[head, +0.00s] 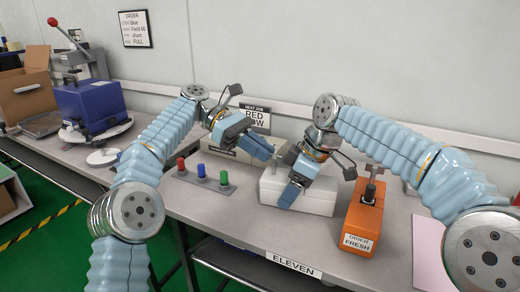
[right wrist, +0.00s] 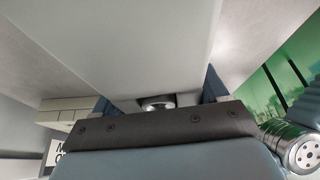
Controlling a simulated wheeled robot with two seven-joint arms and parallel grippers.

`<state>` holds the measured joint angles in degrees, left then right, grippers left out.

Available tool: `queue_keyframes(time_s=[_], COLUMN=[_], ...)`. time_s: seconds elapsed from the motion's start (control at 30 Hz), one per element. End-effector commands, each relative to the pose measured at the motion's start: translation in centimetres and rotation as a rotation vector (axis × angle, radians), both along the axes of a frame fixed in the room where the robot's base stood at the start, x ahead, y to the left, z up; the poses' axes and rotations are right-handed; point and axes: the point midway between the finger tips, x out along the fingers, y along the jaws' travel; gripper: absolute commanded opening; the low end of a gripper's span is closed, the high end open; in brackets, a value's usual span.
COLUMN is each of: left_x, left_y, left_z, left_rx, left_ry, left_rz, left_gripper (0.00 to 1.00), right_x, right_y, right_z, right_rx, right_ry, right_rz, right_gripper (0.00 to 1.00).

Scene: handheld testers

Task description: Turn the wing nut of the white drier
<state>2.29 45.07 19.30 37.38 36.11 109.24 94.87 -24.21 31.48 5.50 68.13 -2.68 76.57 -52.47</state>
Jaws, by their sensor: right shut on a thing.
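The white drier (head: 318,200) is a white box with a lid seam, standing on the bench at the middle. My right gripper (head: 288,200) reaches down over its left part, its blue fingers against the white body. In the right wrist view a large pale surface of the white drier (right wrist: 125,45) fills the top, between the two blue fingers, so the gripper is shut on it. I cannot make out its wing nut. My left gripper (head: 262,149) hangs above and behind the drier's left end, apart from it; its finger gap is not clear.
An orange tester (head: 366,222) with a black top knob stands close right of the drier. Red, blue and green pegs (head: 202,177) stand on a strip at left. A cream box (head: 228,148) is behind the left gripper.

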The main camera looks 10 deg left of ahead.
Motion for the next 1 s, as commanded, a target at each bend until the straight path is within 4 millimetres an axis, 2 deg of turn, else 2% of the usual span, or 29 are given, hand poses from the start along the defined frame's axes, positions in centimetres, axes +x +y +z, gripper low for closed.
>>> queue_keyframes(time_s=[0.03,0.1,0.13,0.67,1.0], left_x=[-0.01,-0.01,-0.01,-0.07,-0.79], left_y=[0.0,0.0,0.0,0.05,0.29], left_z=[0.02,0.0,-0.01,0.02,0.13], left_rx=[0.0,0.0,0.0,0.001,0.002], left_ry=[0.0,0.0,0.0,0.001,0.002], left_rz=[0.0,-0.001,-0.001,0.007,0.184], left_gripper=[0.21,0.32,0.32,0.32,0.32], right_x=[-0.03,-0.02,-0.02,0.04,0.04], right_y=[0.02,0.02,0.02,-0.01,0.0], right_z=[-0.05,-0.04,-0.04,0.01,0.02], right_rx=[-0.001,0.0,0.0,0.001,0.002], right_ry=[0.002,0.001,0.001,0.0,-0.001], right_rz=[0.001,0.0,-0.001,-0.002,-0.001], right_gripper=[0.28,0.28,0.28,0.28,0.28])
